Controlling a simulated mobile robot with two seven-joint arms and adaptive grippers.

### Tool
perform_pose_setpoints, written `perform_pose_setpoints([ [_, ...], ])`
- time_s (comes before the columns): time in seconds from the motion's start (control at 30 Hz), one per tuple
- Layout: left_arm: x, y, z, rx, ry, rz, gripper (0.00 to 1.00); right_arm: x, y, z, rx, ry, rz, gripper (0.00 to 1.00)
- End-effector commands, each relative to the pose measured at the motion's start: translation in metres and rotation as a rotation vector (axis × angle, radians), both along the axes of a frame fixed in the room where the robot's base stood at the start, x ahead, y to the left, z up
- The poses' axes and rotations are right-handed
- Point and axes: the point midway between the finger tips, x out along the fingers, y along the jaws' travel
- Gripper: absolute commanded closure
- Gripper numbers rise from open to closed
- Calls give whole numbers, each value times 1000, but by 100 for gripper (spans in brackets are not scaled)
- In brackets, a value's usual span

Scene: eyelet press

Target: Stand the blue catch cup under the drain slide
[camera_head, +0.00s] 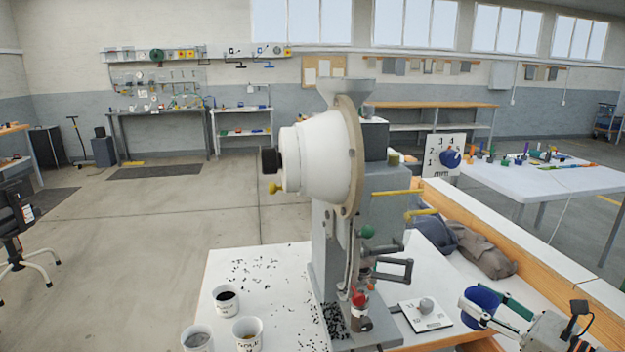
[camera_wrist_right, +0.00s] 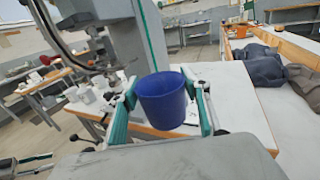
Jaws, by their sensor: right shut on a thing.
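The blue catch cup (camera_head: 482,301) is between the fingers of my right gripper (camera_head: 484,304), at the lower right of the head view. In the right wrist view the cup (camera_wrist_right: 162,100) looks nearly upright, with green-padded fingers on both sides. The gripper is shut on it, held right of the press. The eyelet press (camera_head: 375,210) stands on the white table. A curved grey channel (camera_head: 351,258) runs down its front; I cannot tell whether this is the drain slide. My left gripper is not in view.
White cups (camera_head: 227,300) stand at the table's front left, near scattered black bits. A black-framed handle (camera_head: 392,268) juts from the press. Dark cloth bundles (camera_head: 482,252) lie by the wooden edge.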

Motion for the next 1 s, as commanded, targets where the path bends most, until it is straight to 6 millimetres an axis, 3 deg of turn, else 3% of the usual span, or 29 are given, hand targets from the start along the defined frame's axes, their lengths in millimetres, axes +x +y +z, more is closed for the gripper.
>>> perform_pose_setpoints([
  [0.03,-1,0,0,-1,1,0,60,-10,21,-5,3,2,52,71],
  [0.2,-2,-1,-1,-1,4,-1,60,-46,82,-10,1,0,220,71],
  [0.4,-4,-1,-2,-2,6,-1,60,-82,130,-7,-2,-1,363,71],
  [0.6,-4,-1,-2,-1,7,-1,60,-97,148,-4,-3,0,419,71],
  [1.0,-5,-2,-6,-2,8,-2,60,-99,147,-5,-1,-3,415,71],
])
